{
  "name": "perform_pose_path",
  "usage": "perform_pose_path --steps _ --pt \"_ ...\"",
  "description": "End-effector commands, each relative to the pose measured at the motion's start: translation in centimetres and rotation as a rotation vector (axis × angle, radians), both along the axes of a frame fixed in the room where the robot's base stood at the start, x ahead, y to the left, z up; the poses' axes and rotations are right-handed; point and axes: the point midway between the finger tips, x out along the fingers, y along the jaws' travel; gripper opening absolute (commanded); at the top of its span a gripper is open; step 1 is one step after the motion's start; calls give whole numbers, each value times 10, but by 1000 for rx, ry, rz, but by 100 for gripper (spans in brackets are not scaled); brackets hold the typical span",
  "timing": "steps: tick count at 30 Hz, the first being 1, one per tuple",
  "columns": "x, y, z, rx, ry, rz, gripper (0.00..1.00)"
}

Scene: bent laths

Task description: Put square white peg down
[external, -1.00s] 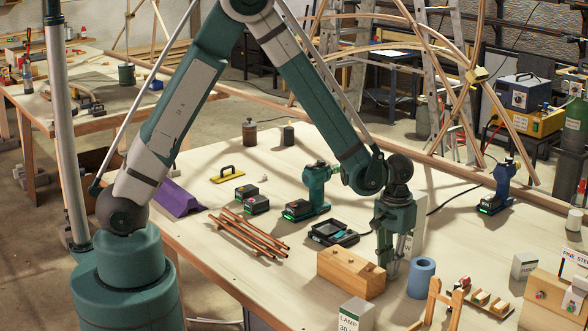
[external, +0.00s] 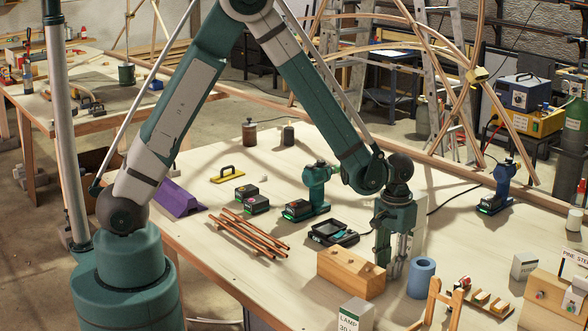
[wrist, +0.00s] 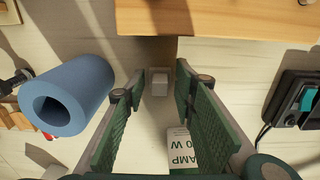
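The square white peg (wrist: 158,82) appears to stand upright on the pale table, between my fingertips in the wrist view. My gripper (wrist: 161,80) points down and is open around it, with a visible gap to each finger. In the external view my gripper (external: 390,268) is low over the table, just right of a wooden block (external: 352,274). I cannot make out the peg there.
The wooden block's edge (wrist: 220,20) lies just beyond the peg. A lamp box (wrist: 183,158) is near. Copper rods (external: 248,234) lie farther left.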

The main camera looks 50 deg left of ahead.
Motion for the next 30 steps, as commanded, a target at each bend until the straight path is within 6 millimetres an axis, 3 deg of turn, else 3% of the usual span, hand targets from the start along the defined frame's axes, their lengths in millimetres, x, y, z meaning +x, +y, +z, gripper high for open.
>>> perform_pose_path --steps 8,24,30 --pt "0 0 26 0 0 0 28" --pt "0 0 96 0 0 0 28" --pt "0 0 112 0 0 0 28"
